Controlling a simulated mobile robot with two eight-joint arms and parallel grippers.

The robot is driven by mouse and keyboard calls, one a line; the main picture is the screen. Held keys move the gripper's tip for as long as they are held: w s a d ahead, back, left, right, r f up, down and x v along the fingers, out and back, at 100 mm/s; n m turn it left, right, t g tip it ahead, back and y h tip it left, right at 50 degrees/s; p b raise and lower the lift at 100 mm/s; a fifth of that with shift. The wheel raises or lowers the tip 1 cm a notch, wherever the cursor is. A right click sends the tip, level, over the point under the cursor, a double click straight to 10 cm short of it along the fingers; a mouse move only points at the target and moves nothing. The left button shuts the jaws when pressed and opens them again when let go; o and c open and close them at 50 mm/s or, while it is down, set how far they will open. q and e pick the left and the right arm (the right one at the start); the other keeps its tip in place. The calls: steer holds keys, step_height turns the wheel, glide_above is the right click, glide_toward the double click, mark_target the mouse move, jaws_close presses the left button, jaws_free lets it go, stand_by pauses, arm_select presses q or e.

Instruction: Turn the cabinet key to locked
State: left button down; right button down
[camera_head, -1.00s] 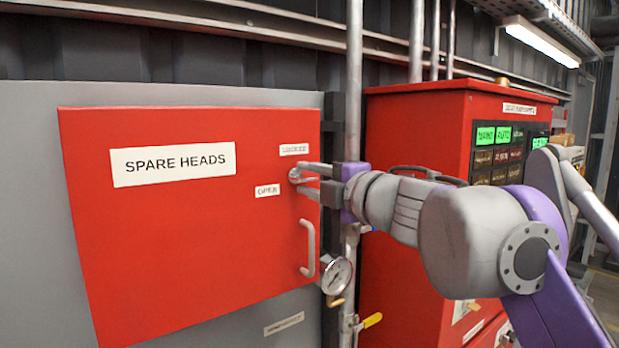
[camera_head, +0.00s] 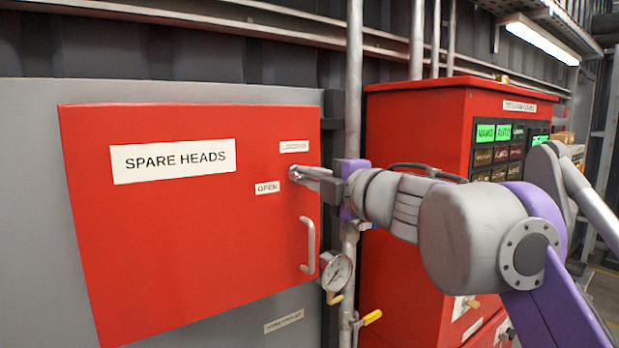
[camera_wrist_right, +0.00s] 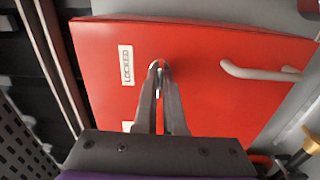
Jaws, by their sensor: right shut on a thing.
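The red cabinet door (camera_head: 190,250) is shut and carries a "SPARE HEADS" label. Near its right edge are a label reading "LOCKED" in the right wrist view (camera_wrist_right: 126,65) and an "OPEN" label (camera_head: 267,187). The key sits beside these labels, mostly hidden by my fingers; a small metal bit of it shows between the tips in the right wrist view. My right gripper (camera_head: 296,173) is shut on the key, its fingertips close to the door; it also shows in the right wrist view (camera_wrist_right: 159,70). My left gripper is not in view.
A curved door handle (camera_head: 309,247) is below the key. A pressure gauge (camera_head: 337,272) and a vertical pipe (camera_head: 354,80) stand just right of the door. A red control cabinet (camera_head: 415,115) is behind my right arm, and a yellow-handled valve (camera_head: 371,317) is lower down.

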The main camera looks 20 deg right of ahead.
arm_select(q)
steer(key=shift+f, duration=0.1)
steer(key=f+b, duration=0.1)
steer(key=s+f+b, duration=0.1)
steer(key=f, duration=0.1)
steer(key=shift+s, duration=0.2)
arm_select(e)
steer(key=m, duration=1.7)
steer(key=shift+m, duration=0.4)
steer(key=c, duration=1)
jaws_free()
